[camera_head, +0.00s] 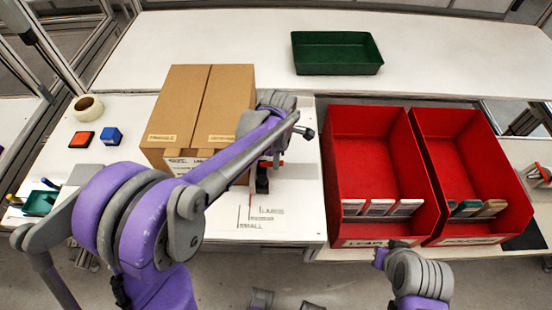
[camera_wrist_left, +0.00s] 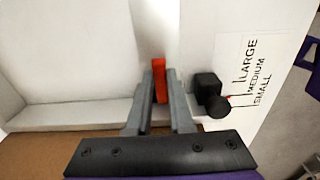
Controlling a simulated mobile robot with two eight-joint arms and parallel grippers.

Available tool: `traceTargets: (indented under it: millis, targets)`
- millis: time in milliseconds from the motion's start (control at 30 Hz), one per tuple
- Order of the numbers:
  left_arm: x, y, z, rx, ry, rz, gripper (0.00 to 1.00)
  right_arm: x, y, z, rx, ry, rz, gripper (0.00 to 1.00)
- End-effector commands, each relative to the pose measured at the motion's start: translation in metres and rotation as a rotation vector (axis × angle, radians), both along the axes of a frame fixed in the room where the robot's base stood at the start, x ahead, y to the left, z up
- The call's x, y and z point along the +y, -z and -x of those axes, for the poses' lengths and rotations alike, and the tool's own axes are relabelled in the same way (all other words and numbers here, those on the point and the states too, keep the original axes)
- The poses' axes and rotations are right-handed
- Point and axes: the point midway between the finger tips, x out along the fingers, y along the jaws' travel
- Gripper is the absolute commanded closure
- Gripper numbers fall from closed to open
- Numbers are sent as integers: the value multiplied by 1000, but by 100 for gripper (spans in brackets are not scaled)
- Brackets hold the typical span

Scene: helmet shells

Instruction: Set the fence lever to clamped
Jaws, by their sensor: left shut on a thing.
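The fence lever is an orange-red bar (camera_wrist_left: 159,78), seen in the left wrist view between the fingers of my left gripper (camera_wrist_left: 158,92), which is shut on it. In the head view this gripper (camera_head: 274,163) is at the right side of the cardboard box, partly hidden by my own arm. A black block with a round knob (camera_wrist_left: 210,95) sits just right of the fingers, beside a scale label (camera_wrist_left: 258,72) reading LARGE, MEDIUM, SMALL. The label also shows in the head view (camera_head: 260,217). My right arm shows at the lower right; its jaws cannot be made out.
A cardboard box (camera_head: 205,98) stands close behind my left arm. Two red bins (camera_head: 368,150) (camera_head: 455,140) with several flat pieces stand to the right. A green tray (camera_head: 337,67) lies on the back table.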

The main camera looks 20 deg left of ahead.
Motion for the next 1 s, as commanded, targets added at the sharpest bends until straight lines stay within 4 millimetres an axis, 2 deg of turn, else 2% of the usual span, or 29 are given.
traceTargets:
  millis: [267,567,600,733,767,1000]
  targets:
    - [-6,10,-1,48,3,-180,100,0,16,3,7,0,0,100]
    - [-5,9,-1,51,0,-195,100,0,15,3,6,0,0,100]
    - [-5,9,-1,51,0,-195,77,0,15,3,6,0,0,100]
    - [-5,9,-2,51,0,-195,53,0,15,3,6,0,0,100]
    - [-5,9,-2,50,0,-194,50,0,15,3,6,0,0,100]
    - [-5,9,-1,50,0,-194,50,0,15,3,6,0,0,100]
